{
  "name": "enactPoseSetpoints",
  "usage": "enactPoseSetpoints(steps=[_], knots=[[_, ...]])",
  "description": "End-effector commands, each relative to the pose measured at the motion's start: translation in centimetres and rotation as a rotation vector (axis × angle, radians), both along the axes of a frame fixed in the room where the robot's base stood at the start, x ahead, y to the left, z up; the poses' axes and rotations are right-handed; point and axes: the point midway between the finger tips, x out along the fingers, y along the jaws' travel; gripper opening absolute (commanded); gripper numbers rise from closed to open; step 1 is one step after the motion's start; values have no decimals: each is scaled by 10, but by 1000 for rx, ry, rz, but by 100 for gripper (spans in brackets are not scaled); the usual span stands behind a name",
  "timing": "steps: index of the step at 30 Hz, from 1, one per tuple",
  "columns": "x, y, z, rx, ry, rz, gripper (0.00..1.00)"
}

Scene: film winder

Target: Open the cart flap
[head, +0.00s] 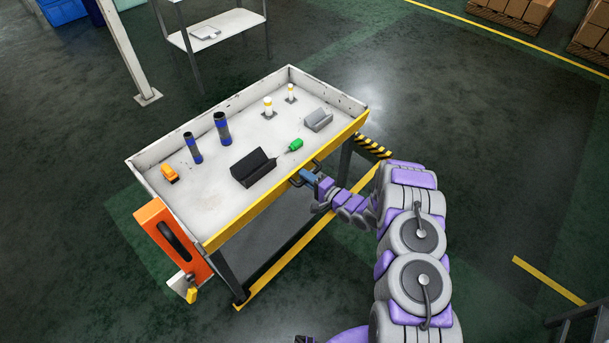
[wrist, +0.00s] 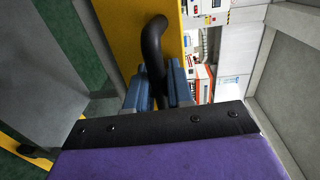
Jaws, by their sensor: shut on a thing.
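The cart (head: 215,205) is a white-topped tray on dark legs in the middle of the head view. Its yellow front flap (head: 245,215) stands upright along the near edge and also shows in the wrist view (wrist: 122,25). A black bar handle (head: 318,165) sits on the flap's outer face. In the wrist view, the curved black handle (wrist: 152,45) runs down between my blue fingers. My gripper (head: 307,176) is shut on the handle; its fingers also show in the wrist view (wrist: 158,85). The part of the handle between the fingers is hidden.
On the tray are blue-banded cylinders (head: 222,128), a black block (head: 253,168), a green tool (head: 295,145), a grey block (head: 318,120) and an orange item (head: 170,174). An orange unit (head: 170,243) hangs at the cart's left end. Floor right of my arm is mostly clear.

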Motion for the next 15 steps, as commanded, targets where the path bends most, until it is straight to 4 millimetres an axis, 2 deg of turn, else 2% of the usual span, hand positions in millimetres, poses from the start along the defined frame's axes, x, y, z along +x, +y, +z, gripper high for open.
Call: enactPoseSetpoints(steps=[15], knots=[[-12, -18, -29, 295, -230, -5, 0]])
